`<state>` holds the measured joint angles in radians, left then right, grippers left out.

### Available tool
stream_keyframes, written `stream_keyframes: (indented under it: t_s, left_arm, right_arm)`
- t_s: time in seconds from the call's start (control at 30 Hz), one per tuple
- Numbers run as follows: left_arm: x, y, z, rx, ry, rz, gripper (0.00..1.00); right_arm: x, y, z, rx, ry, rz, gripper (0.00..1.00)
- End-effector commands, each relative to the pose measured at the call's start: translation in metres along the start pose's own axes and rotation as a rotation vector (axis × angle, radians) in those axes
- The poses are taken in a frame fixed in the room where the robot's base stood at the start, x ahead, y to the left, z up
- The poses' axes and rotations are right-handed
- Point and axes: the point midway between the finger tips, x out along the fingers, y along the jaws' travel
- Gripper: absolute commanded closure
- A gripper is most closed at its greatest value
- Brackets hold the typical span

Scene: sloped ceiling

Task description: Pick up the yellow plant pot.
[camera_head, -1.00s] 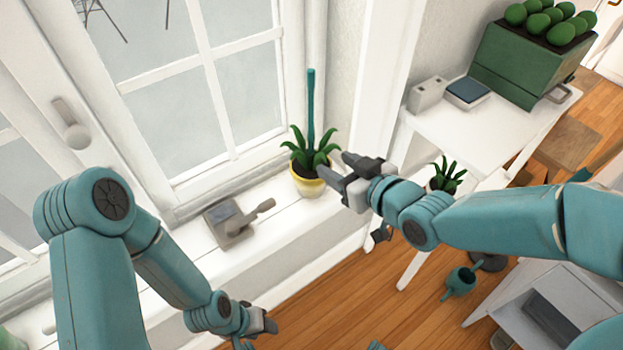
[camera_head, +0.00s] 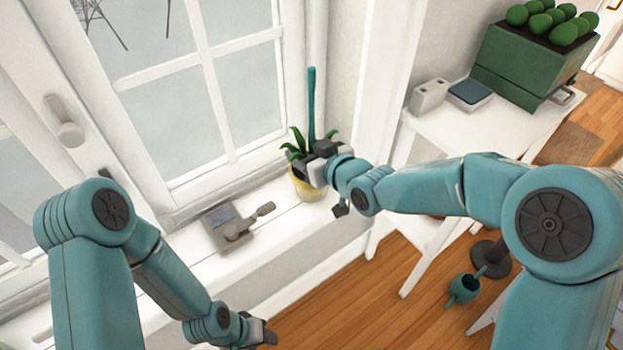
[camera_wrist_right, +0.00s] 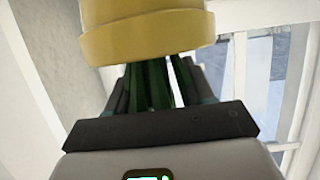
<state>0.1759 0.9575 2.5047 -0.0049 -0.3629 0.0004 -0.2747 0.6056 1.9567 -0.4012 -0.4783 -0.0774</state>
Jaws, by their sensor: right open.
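The yellow plant pot (camera_head: 305,190) stands on the white windowsill, its green leaves (camera_head: 294,146) and a tall teal stick rising from it. My right gripper (camera_head: 313,163) is at the plant, in front of the leaves and the pot's upper part, hiding some of both. In the right wrist view the pot (camera_wrist_right: 148,36) fills the top, with green leaves between the open fingers (camera_wrist_right: 152,88). I cannot tell whether the fingers touch the pot. My left gripper (camera_head: 262,334) is low at the bottom, away from the pot; its jaws are unclear.
A grey tool-like object (camera_head: 232,223) lies on the sill (camera_head: 275,211) left of the pot. The window (camera_head: 205,90) is close behind. A white table (camera_head: 445,133) at the right bears a green box. A teal watering can (camera_head: 464,287) is on the wooden floor.

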Motion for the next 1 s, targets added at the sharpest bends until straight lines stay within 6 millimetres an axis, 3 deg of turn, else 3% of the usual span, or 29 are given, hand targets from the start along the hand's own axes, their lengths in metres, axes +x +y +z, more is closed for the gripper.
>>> stream_keyframes:
  t_s: [0.03,0.13,0.2,1.0]
  left_arm:
    - [-0.0001,0.0000,0.0000,0.000,0.000,0.000,0.53]
    - [-0.0001,0.0000,0.0000,0.000,0.000,0.000,0.53]
    - [-0.0001,0.0000,0.0000,0.000,0.000,0.000,0.53]
    - [-0.0001,0.0000,0.0000,0.000,0.000,0.000,0.53]
  right_arm:
    - [-0.0002,0.0000,0.0000,0.000,0.000,0.000,0.51]
    - [-0.0003,-0.0001,0.0001,0.000,0.000,0.000,0.84]
    - [-0.0003,-0.0001,0.0001,0.000,0.000,0.000,1.00]
    - [-0.0006,0.0000,0.0002,0.000,-0.001,0.000,1.00]
